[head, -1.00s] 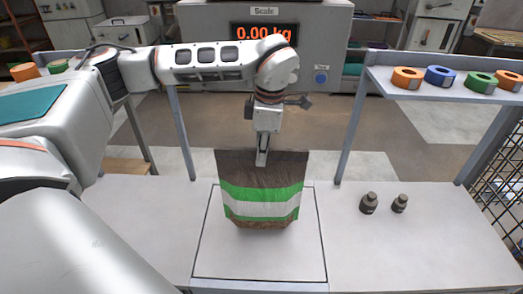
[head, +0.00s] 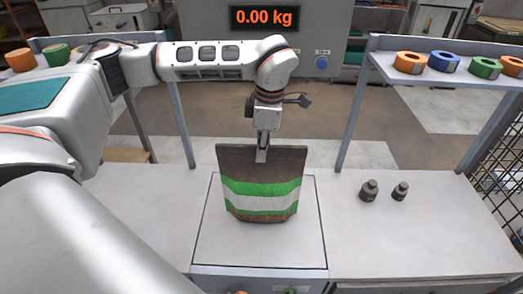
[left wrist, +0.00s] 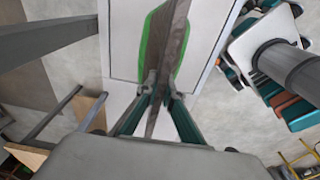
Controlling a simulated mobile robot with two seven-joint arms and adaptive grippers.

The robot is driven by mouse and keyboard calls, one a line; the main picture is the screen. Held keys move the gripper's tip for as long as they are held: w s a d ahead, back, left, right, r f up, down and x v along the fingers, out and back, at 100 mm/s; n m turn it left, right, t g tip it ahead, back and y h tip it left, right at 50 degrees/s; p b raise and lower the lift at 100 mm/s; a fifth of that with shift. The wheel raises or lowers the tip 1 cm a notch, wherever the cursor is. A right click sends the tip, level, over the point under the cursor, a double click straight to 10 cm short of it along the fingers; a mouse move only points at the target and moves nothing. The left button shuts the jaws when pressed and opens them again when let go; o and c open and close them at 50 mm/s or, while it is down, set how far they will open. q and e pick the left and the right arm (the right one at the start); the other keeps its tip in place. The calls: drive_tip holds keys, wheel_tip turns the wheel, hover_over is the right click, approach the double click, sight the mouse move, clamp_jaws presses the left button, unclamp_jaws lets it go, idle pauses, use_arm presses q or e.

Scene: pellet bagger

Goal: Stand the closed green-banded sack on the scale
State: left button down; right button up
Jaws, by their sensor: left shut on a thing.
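The brown sack (head: 262,165) with green and white bands hangs upright over the scale plate (head: 230,255), a square outlined on the white table. My left gripper (head: 262,154) is shut on the middle of the sack's top edge. In the left wrist view my left gripper (left wrist: 158,92) pinches the sack's thin top edge, with a green band (left wrist: 155,45) beside it over the pale plate. The scale display (head: 264,18) reads 0.00 kg. The sack's underside is hidden, so any gap to the plate cannot be seen. My right gripper is out of view.
Two dark weights (head: 369,191) (head: 400,191) stand on the table right of the plate. A raised shelf (head: 440,74) at the right holds several coloured tape rolls. Shelf posts (head: 181,125) (head: 355,115) rise on both sides. The table left of the plate is clear.

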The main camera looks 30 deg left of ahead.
use_arm(q)
drive_tip(key=shift+f, duration=0.3)
drive_tip(key=c, duration=2.1)
unclamp_jaws()
drive_tip(key=shift+c, duration=0.2)
